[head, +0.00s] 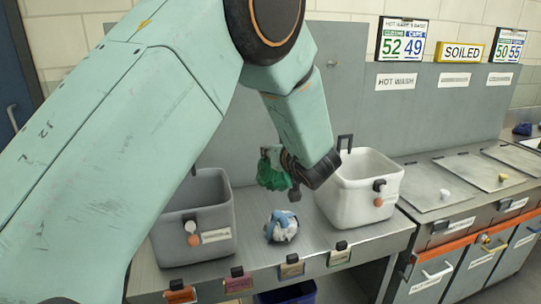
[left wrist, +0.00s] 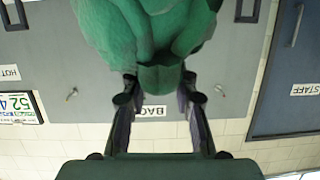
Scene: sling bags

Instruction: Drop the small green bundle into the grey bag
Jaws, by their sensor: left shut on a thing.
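The small green bundle (head: 272,171) is held in the air by my left gripper (head: 285,172), above the metal counter between the two bags. It fills the upper middle of the left wrist view (left wrist: 150,35), between the fingers of my left gripper (left wrist: 160,103). The grey bag (head: 195,215) stands on the counter to the left of the bundle, and its open top faces up. The bundle is to the right of the grey bag's rim, apart from it. My left arm hides part of the grey bag's left side. My right gripper is in neither view.
A white bag (head: 358,184) stands on the counter to the right. A blue and white bundle (head: 282,227) lies on the counter between the bags. Small labelled tags (head: 292,267) line the counter's front edge. Lidded metal stations (head: 450,188) are at the right.

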